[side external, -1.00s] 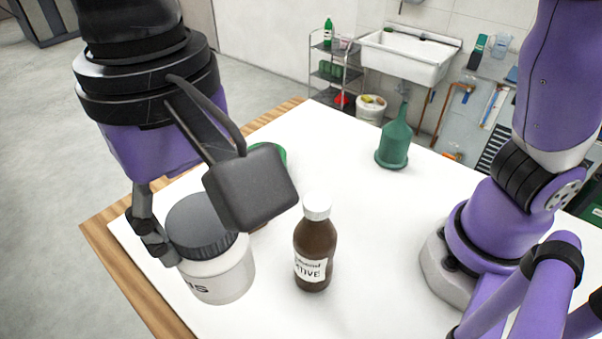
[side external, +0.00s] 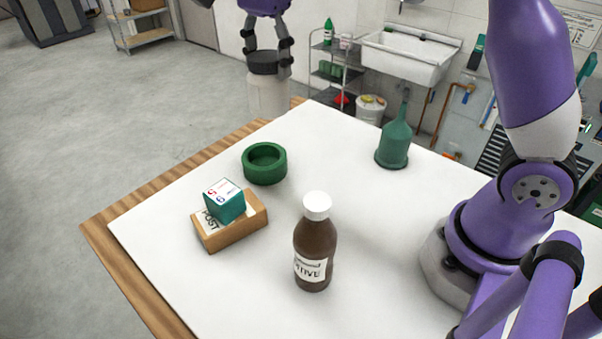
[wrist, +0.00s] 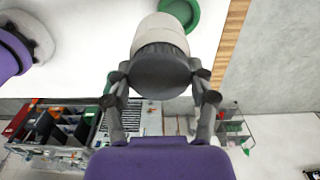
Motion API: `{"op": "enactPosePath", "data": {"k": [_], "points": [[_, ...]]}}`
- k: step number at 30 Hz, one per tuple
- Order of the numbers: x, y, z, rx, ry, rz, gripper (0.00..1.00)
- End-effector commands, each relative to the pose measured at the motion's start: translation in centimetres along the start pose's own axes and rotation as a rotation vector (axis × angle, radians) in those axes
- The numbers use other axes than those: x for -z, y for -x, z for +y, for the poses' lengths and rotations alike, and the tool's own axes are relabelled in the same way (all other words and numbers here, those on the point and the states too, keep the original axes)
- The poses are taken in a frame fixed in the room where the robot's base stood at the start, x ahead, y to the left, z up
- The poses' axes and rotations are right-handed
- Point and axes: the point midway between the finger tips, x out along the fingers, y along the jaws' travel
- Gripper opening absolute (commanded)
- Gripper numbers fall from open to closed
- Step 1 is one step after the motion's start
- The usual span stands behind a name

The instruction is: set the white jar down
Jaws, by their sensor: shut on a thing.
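The white jar (side external: 267,99) with its black lid (side external: 263,63) is upright between the fingers of my gripper (side external: 266,50). In the side external view it shows at the far edge of the table. In the wrist view the gripper (wrist: 161,85) is shut on the black lid (wrist: 160,72), and the white body (wrist: 160,33) shows beyond it. Whether the jar's base touches anything cannot be told, but nothing is seen under it.
A green ring-shaped holder (side external: 264,164) stands on the white table top (side external: 390,250). Nearby are a tan box (side external: 232,231) with a teal cube (side external: 225,203) on it, a brown bottle (side external: 315,250) and a green funnel-shaped vessel (side external: 394,146). The table's middle right is clear.

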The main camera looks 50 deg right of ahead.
Motion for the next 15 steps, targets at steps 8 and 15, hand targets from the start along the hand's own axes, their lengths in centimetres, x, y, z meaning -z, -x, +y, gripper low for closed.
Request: {"op": "enactPosePath", "data": {"k": [8, 15], "points": [[4.0, -0.7, -0.4, -0.003, -0.2, -0.001, 0.16], [4.0, -3.5, -0.4, -0.003, -0.195, 0.002, 0.16]]}}
